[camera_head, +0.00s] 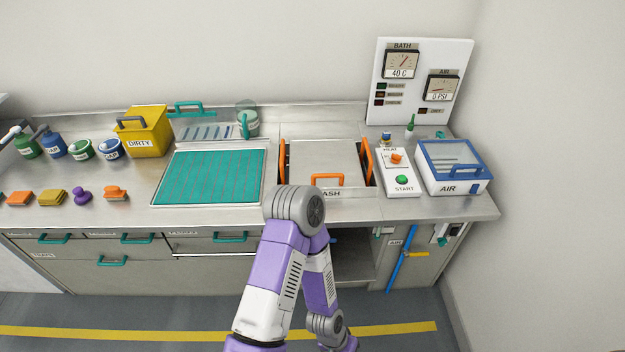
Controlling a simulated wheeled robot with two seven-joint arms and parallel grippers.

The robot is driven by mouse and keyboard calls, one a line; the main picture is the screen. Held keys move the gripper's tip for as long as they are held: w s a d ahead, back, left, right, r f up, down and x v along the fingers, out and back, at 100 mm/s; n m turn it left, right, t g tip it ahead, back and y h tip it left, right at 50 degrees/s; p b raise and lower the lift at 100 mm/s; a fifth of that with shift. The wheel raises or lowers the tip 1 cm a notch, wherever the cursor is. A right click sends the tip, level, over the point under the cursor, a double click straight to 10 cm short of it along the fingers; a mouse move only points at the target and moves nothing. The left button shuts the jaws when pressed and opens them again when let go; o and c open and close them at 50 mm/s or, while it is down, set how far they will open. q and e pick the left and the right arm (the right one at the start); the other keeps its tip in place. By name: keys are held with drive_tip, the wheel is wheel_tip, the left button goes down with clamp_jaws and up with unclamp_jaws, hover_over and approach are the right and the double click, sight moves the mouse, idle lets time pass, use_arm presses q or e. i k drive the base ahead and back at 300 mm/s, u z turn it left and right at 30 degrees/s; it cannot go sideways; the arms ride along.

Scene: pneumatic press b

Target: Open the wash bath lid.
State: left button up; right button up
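The wash bath lid (322,158) is a flat grey metal panel set in the counter, and it lies shut. An orange handle (327,177) stands at its front edge. A label ending in "ASH" shows just in front of it, partly covered by my arm. Upright orange bars (282,162) stand at the lid's left and right sides, with dark gaps beside them. One of my purple and white arms rises from the bottom middle, its grey joint in front of the lid's front left corner. Neither gripper shows in the head view.
A white panel (398,172) with HEAT and START buttons and a blue-framed AIR box (453,165) stand to the right. A teal ribbed mat (210,177) lies to the left. A yellow DIRTY bin (146,133), jars and small coloured pieces are further left. Gauges (402,64) stand behind.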

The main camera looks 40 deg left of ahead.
sight(331, 163)
drive_tip(key=u, duration=1.05)
drive_tip(key=i, duration=0.1)
drive_tip(key=u, duration=0.25)
